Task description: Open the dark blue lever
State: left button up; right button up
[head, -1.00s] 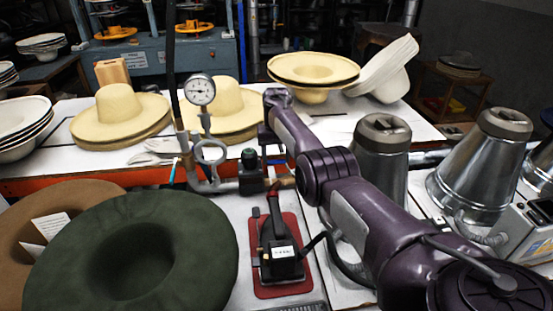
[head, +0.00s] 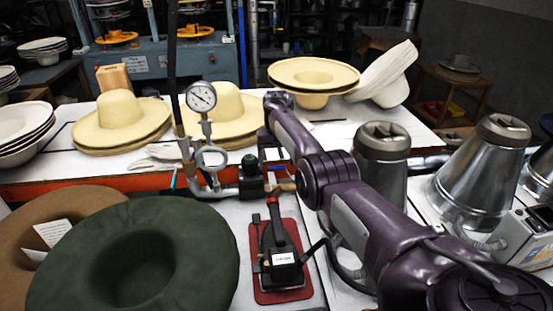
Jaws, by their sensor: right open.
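A pipe fitting with a round white gauge (head: 201,97) stands at the table's far side. A black valve body with a dark green knob (head: 250,163) sits at the pipe's right end. I cannot clearly make out a dark blue lever there; small parts beside the valve are partly covered by my right arm. My purple right arm reaches in from the lower right. My right gripper (head: 272,152) is open at its far end, close to the right of the valve, its fingers small and mostly hidden. I cannot tell whether it touches anything. My left gripper is not in view.
A dark green hat (head: 205,250) and a brown hat (head: 45,220) lie at front left. A black hand tool on a red plate (head: 255,270) is below the valve. Metal cones (head: 470,185) stand at right. Cream hats (head: 120,115) sit behind.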

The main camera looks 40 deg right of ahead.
aim_at(277, 167)
notch_tip(277, 167, up, 7)
jog(key=p, duration=0.5)
jog(key=shift+p, duration=0.4)
jog(key=shift+f, duration=0.15)
